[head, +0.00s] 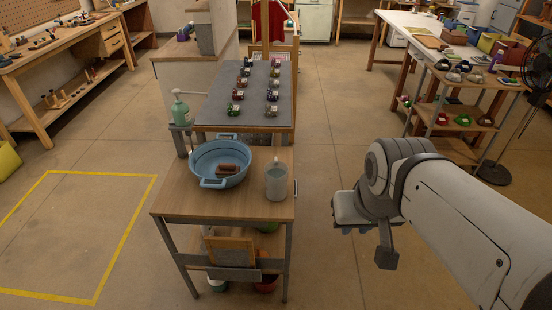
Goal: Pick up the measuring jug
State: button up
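The measuring jug (277,183) is a pale grey, see-through-looking vessel. It stands upright at the right side of the small wooden table (190,207), just right of a blue basin. My gripper (355,228) is at the end of my arm, right of the table and apart from the jug, over the floor in the picture. Its fingers are mostly hidden behind its own body and are small, so I cannot tell whether they are open.
The blue two-handled basin (205,158) holds a brown block-like object (233,170). A green pump bottle (180,109) stands behind it to the left. A grey panel (225,85) with several small items lies behind. A fan stands far right.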

aim_at(277, 171)
jog(key=u, duration=0.05)
jog(key=i, duration=1)
jog(key=z, duration=0.05)
